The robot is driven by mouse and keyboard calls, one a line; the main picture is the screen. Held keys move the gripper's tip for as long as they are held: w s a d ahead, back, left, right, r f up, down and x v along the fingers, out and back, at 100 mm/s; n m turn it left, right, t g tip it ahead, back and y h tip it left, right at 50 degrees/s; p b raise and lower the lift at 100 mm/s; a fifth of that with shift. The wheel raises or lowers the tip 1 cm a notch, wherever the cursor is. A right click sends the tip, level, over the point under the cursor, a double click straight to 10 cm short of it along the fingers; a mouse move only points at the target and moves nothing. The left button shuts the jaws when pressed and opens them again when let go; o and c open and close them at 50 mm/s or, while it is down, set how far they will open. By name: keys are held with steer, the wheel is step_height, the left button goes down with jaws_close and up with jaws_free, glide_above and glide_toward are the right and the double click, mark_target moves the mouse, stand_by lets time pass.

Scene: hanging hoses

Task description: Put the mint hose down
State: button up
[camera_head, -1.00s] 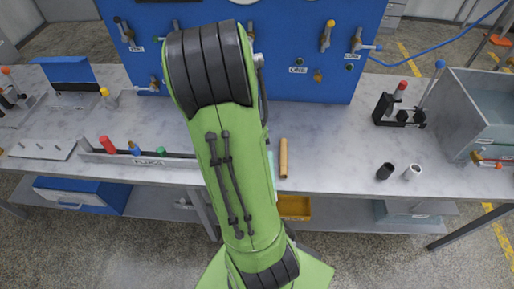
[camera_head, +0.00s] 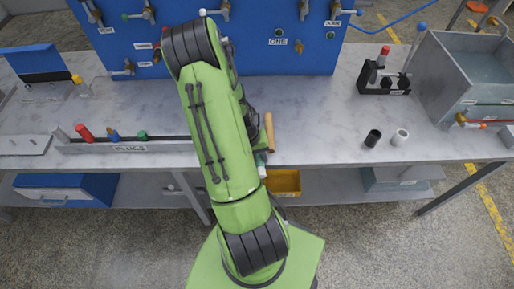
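My green arm (camera_head: 222,150) reaches up the middle of the view and covers part of the bench. My gripper is hidden behind it. I cannot make out a mint hose. A tan cylinder (camera_head: 269,131) lies beside the arm there. The blue panel (camera_head: 290,55) at the back carries several valves and labels.
A grey bench (camera_head: 320,115) spans the view. A blue hose (camera_head: 390,35) runs right from the panel.

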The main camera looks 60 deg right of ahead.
steer(key=shift+r, duration=0.1)
jaws_close()
